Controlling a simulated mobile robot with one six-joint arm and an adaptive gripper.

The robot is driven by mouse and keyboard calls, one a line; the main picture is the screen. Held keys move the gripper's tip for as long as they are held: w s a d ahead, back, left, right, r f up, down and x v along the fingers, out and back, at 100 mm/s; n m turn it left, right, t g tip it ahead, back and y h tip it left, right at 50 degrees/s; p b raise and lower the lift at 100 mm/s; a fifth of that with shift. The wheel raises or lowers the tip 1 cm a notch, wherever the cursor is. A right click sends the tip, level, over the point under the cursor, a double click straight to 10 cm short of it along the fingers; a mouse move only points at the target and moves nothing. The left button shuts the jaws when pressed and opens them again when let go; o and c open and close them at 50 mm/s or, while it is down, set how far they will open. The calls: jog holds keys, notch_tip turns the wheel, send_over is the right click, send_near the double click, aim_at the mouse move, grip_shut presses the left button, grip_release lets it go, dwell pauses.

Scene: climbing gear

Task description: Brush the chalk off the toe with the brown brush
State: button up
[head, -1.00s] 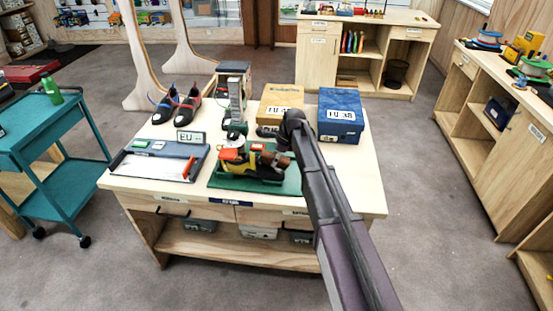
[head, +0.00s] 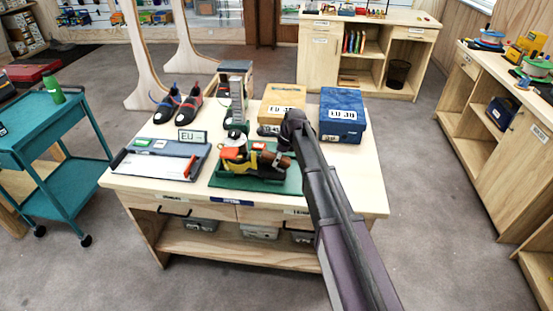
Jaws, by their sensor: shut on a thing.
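A yellow and black climbing shoe (head: 236,164) lies on the green mat (head: 285,188) at the front of the table. My gripper (head: 268,157) is low over the right part of the shoe, at the end of my dark arm. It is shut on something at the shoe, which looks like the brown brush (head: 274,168). The fingertips and the bristles are too small and hidden to make out. I cannot tell whether the brush touches the shoe.
A grey tray (head: 160,158) lies left of the mat. Behind stand a pair of dark shoes (head: 178,108), a foot measure (head: 236,105), a tan box (head: 283,100) and a blue box (head: 342,112). The EU sign (head: 192,136) stands behind the tray. A teal cart (head: 55,150) is at left.

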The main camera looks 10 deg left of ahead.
aim_at(285, 159)
jog(key=shift+a+f+b, duration=0.2)
jog(key=shift+f+b, duration=0.2)
jog(key=shift+f, duration=0.05)
jog(key=shift+d, duration=0.1)
jog(key=shift+d+f+b, duration=0.2)
jog(key=shift+d, duration=0.55)
jog(key=shift+d+f+b, duration=0.2)
jog(key=shift+d, duration=0.5)
jog(key=shift+d+f+b, duration=0.35)
jog(key=shift+d, duration=0.35)
jog(key=shift+d+f+b, duration=0.35)
jog(key=shift+d, duration=0.35)
jog(key=shift+f, duration=0.15)
jog(key=shift+a, duration=0.15)
